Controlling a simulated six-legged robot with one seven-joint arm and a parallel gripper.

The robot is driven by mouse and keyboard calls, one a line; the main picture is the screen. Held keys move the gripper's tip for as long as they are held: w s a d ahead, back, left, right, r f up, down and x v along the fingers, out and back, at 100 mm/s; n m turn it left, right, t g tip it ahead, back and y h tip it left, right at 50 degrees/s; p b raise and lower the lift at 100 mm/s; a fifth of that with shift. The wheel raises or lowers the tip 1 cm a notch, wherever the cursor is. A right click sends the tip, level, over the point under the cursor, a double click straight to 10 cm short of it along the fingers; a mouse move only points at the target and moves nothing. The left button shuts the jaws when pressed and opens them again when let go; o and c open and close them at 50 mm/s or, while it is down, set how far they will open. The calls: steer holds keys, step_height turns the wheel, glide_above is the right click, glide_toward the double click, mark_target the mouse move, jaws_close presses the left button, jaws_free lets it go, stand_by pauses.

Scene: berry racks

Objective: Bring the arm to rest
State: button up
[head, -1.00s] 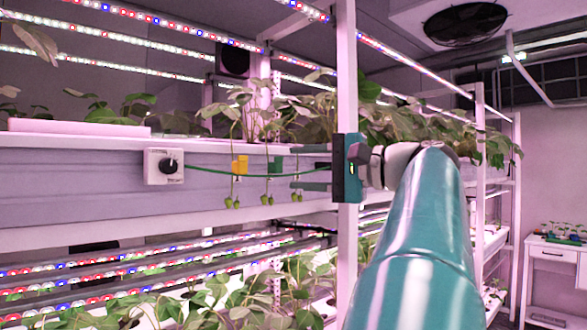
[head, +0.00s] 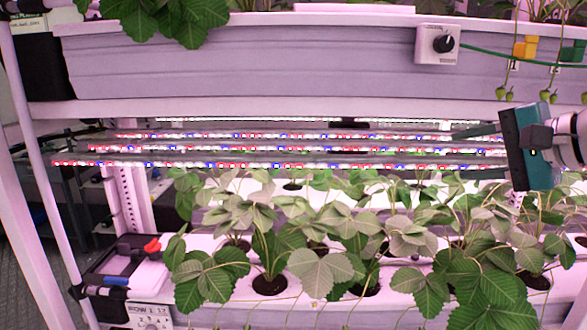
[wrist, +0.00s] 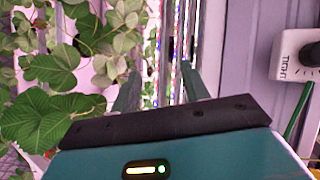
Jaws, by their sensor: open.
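My gripper (head: 455,155) is at the right of the head view, a teal block with two fingers pointing left. The fingers are apart with nothing between them. It hangs in front of the rack's lower light bars (head: 290,150), above the leafy plants. In the wrist view my gripper (wrist: 160,78) shows two parted teal fingers, with light bars beyond them. Leaves (wrist: 60,80) lie to their left. A white knob box (wrist: 298,55) lettered "TIGHT" is at the right edge.
Small green berries (head: 545,96) hang below. Strawberry plants (head: 340,240) fill the lower shelf. A black tray (head: 105,265) stands at lower left.

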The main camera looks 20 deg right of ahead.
steer(key=a+f+n+g, duration=0.6)
steer(key=a+f+n, duration=0.1)
steer(key=a+f, duration=1.05)
steer(key=s+a+f+n+h, duration=0.1)
steer(key=s+a+f+n, duration=0.2)
steer(key=f, duration=0.3)
steer(key=s+a+f+n+g+h, duration=0.1)
steer(key=s+a+f+n+h, duration=0.1)
steer(key=f, duration=0.5)
steer(key=shift+s+a+n+h, duration=0.3)
steer(key=shift+s+a+n, duration=0.2)
steer(key=shift+n, duration=0.6)
